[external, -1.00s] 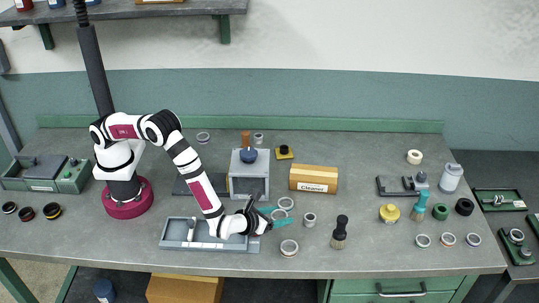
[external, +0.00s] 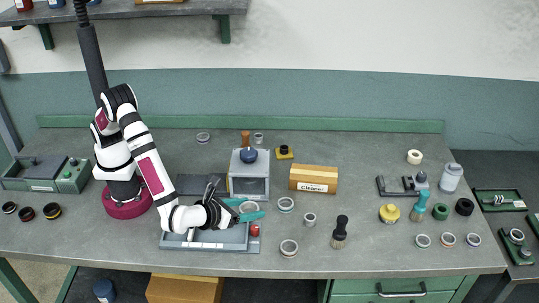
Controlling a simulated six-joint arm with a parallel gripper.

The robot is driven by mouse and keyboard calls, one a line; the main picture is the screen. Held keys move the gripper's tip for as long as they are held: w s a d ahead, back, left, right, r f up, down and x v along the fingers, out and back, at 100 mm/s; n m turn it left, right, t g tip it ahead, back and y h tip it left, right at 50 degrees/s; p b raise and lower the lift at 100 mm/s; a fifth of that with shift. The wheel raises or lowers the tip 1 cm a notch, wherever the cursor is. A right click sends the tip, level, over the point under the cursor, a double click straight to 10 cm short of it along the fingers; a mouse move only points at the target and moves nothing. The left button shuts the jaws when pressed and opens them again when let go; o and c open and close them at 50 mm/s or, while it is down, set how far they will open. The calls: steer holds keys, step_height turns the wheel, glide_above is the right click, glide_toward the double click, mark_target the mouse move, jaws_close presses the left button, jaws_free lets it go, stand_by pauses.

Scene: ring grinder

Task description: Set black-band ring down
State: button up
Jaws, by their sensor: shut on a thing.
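My gripper (external: 246,210) has teal fingers and is shut on a small pale grey ring (external: 249,207), which I take to be the black-band ring. Its band is too small to make out. The gripper and ring are over the right end of the grey tray (external: 172,242), in front of the grey box. How high the ring is above the tray or bench cannot be told. My wrist hides part of the tray.
One ring (external: 286,204) and another ring (external: 289,248) lie to the right on the bench. A small red item (external: 255,230) is at the tray's right end. A grey box with a blue knob (external: 249,183) stands behind. A dark brush (external: 340,232) stands farther right.

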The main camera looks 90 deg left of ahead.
steer(key=w+a+n, duration=0.1)
steer(key=a, duration=0.9)
steer(key=w+a+r+n+g+y, duration=0.1)
steer(key=w+a, duration=0.1)
steer(key=a, duration=0.9)
steer(key=w+a+r+n+g+y, duration=0.1)
steer(key=a, duration=1)
steer(key=shift+w+a+r, duration=0.1)
steer(key=shift+w, duration=0.1)
steer(key=s+a+f+n+g+y, duration=0.1)
steer(key=s+a+g, duration=0.1)
steer(key=s+a, duration=0.75)
steer(key=s+a+f+n+g, duration=0.1)
steer(key=s+a+n, duration=0.1)
steer(key=s+a, duration=0.75)
steer(key=shift+m, duration=0.3)
steer(key=w+f, duration=0.1)
steer(key=f, duration=0.4)
steer(key=w+a+f, duration=0.1)
steer(key=f, duration=0.4)
steer(key=w+a+f, duration=0.1)
steer(key=f, duration=0.4)
steer(key=shift+f, duration=0.4)
steer(key=shift+f, duration=0.1)
steer(key=o, duration=1.5)
steer(key=shift+c, duration=0.2)
